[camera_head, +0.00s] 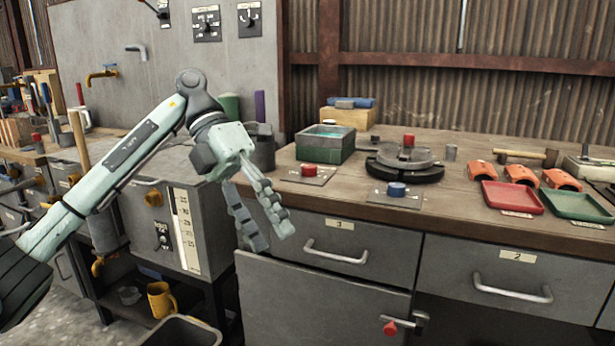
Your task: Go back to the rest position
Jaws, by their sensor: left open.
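My left arm comes in from the left, and my left gripper (268,243) hangs in front of the workbench, fingers pointing down. Its two fingers are spread apart with nothing between them. It is near the front edge of the wooden bench top (437,217), left of the drawer marked 3 (385,252). My right gripper is not in view.
On the bench stand a green-grey box (326,143), a round turntable (404,163), red (309,170) and blue (396,189) buttons, a red tray (512,197) and a green tray (575,206). A grey cabinet (322,299) is below. A yellow mug (161,299) sits lower left.

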